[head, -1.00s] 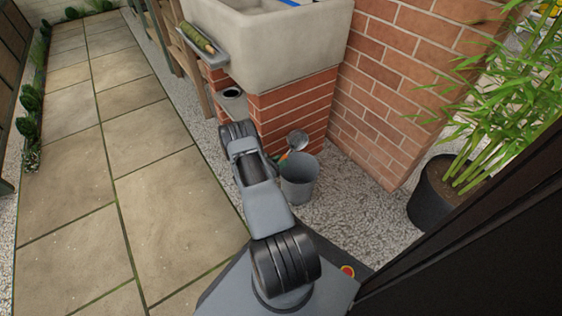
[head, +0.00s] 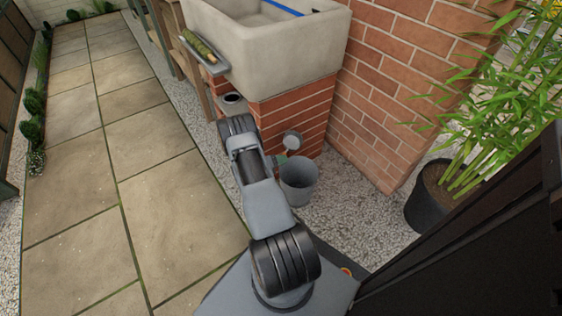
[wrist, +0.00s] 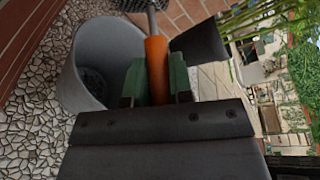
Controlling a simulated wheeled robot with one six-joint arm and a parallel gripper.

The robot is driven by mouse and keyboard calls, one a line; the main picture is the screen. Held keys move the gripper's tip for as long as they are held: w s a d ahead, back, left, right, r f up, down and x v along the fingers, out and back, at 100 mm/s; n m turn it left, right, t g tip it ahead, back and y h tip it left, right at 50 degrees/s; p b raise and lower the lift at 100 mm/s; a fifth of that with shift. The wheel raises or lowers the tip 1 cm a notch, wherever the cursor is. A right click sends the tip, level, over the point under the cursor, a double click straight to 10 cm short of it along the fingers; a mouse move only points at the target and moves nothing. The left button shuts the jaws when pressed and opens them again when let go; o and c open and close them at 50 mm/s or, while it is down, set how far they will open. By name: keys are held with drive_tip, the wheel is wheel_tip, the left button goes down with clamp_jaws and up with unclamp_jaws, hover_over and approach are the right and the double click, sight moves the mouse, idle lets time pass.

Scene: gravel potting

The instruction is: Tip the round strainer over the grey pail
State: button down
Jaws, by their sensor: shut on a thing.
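My gripper (wrist: 157,80) is shut on the orange handle of the round strainer; its green fingers lie on either side of the handle. In the head view the strainer (head: 292,140) shows as a small pale disc in front of the brick pier, above and behind the far rim of the pail. In the wrist view only its metal shaft and part of its dark bowl (wrist: 130,4) show at the top edge. The grey pail (head: 299,184) stands upright on the gravel; the wrist view shows it (wrist: 120,40) left of my fingers, with something dark grey at its bottom. The strainer's contents cannot be seen.
A brick pier (head: 295,115) carrying a stone sink (head: 270,50) stands close behind the strainer. A potted bamboo (head: 432,205) is to the right. Paving (head: 165,190) on the left is clear. A small shelf holding a pot (head: 232,99) is beyond my arm.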

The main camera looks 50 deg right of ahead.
drive_tip(key=shift+r+n, duration=0.25)
drive_tip(key=shift+n, duration=0.25)
drive_tip(key=shift+r+n+g+y+p, duration=0.35)
drive_tip(key=shift+r+n+p, duration=0.35)
drive_tip(key=shift+n, duration=0.3)
drive_tip(key=shift+r+n+g, duration=0.25)
drive_tip(key=shift+n, duration=0.35)
